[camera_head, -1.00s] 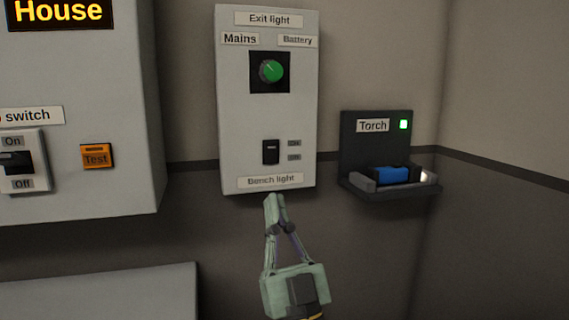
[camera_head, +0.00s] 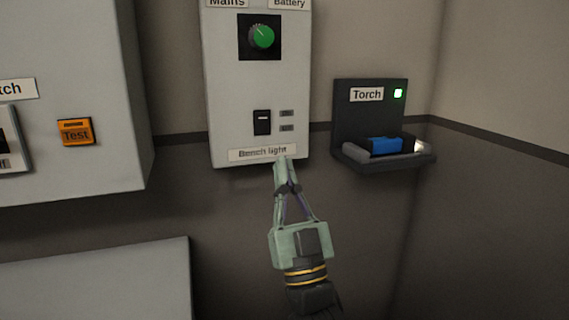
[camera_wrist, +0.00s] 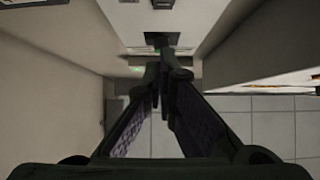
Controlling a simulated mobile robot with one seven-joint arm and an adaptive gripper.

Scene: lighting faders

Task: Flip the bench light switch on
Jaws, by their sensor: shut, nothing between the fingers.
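The bench light switch (camera_head: 262,122) is a small black rocker on the light grey wall panel (camera_head: 222,100). Two small grey labels stand to its right, too small to read. The "Bench light" label (camera_head: 250,154) is below it. My gripper (camera_head: 282,160) is shut and empty, with its fingertips pointing up at the panel's lower edge, below and right of the switch. The tips overlap the label's right end in the picture; I cannot tell whether they touch. In the wrist view my closed fingers (camera_wrist: 160,72) point along the panel face, and the switch is not clearly identifiable.
A green knob (camera_head: 262,37) sits higher on the same panel. A torch in a dark holder (camera_head: 372,160) is on the wall at right. A grey box with an orange Test button (camera_head: 76,132) stands at left. The wall below the panel is clear.

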